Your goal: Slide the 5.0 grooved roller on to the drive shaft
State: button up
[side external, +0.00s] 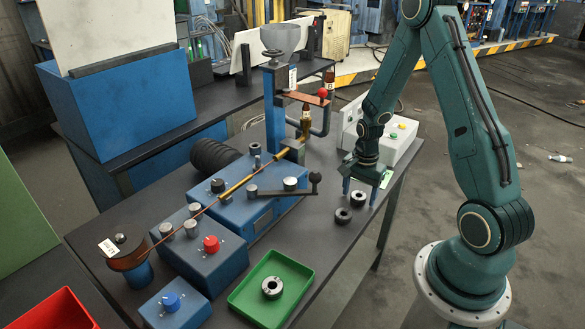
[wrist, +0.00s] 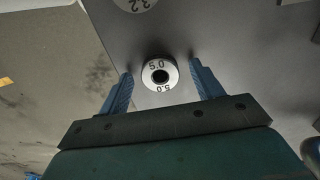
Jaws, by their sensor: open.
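The 5.0 grooved roller (wrist: 160,73) lies flat on the dark table in the wrist view, its pale face marked 5.0 and its bore dark. My gripper (wrist: 160,78) is open, with one blue finger on each side of the roller and gaps between. In the side view my gripper (side external: 361,188) hangs above the table's right part, over the farther of two dark rollers (side external: 358,198), likely the 5.0 one. Several short grey posts stand on the blue machine (side external: 237,205); I cannot tell which is the drive shaft.
Another roller (side external: 343,215) lies close by; a roller face marked 3.2 (wrist: 133,3) shows in the wrist view. A green tray (side external: 240,298) holds one roller (side external: 272,287). A black-knobbed lever (side external: 314,178) juts from the machine. A white control box (side external: 395,148) stands behind my gripper.

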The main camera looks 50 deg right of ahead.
aim_at(355, 194)
dwell(0.4)
jog(key=c, duration=1.2)
jog(key=shift+r, duration=0.15)
notch_tip(355, 194, up, 20)
jog(key=shift+w, duration=0.1)
dwell(0.5)
jog(key=w+a+n, duration=0.3)
jog(key=w+a, duration=0.4)
jog(key=w, duration=0.5)
jog(key=w+a+n, duration=0.3)
jog(key=w+a, duration=0.4)
jog(key=w, duration=0.5)
jog(key=shift+w, duration=0.4)
